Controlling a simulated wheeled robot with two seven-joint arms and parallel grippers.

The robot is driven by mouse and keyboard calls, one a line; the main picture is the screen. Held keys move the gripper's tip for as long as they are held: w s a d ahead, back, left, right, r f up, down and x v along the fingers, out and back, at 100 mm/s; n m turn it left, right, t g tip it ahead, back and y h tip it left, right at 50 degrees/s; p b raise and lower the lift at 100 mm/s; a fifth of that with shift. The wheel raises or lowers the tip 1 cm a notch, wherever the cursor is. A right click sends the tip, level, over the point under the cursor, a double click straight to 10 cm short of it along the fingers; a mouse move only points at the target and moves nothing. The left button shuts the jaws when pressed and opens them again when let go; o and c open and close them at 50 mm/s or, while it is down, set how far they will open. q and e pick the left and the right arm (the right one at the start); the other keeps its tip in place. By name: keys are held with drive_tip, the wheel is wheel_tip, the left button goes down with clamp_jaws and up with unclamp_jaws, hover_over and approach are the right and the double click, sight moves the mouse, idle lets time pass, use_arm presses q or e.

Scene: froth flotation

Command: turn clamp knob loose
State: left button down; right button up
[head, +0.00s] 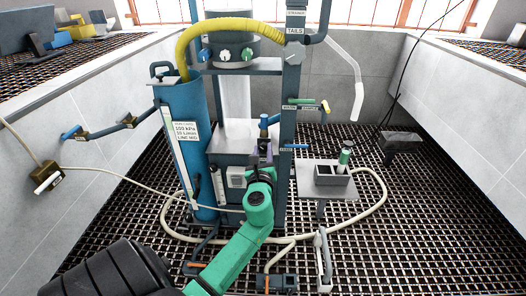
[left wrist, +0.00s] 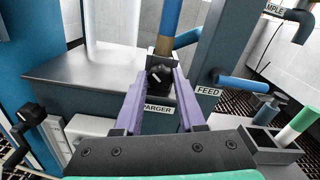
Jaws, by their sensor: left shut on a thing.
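The clamp knob (left wrist: 160,77) is black and round with a pale pointer mark, below a blue-and-tan upright pipe. In the left wrist view it sits between the two purple fingers of my left gripper (left wrist: 160,86), which is shut on it. In the head view my left gripper (head: 263,148) reaches the front of the grey flotation column at the foot of the blue pipe (head: 264,122). The knob is hidden there behind the gripper. A label partly covered by a finger reads "PARGER" below the knob. My right gripper is not in view.
A tall blue tank (head: 186,110) stands left of the column, with a yellow hose (head: 215,27) above. A blue FEED pipe (left wrist: 242,84) juts out right of my gripper. A pale hose loops over the grating.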

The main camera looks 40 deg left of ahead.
use_arm(q)
drive_tip(key=shift+f+n, duration=0.1)
drive_tip(key=shift+n, duration=1)
drive_tip(key=shift+n+b, duration=0.45)
drive_tip(key=shift+n, duration=0.45)
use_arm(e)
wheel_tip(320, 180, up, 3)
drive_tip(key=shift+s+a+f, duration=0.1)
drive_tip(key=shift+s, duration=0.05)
use_arm(q)
drive_tip(key=c, duration=0.5)
unclamp_jaws()
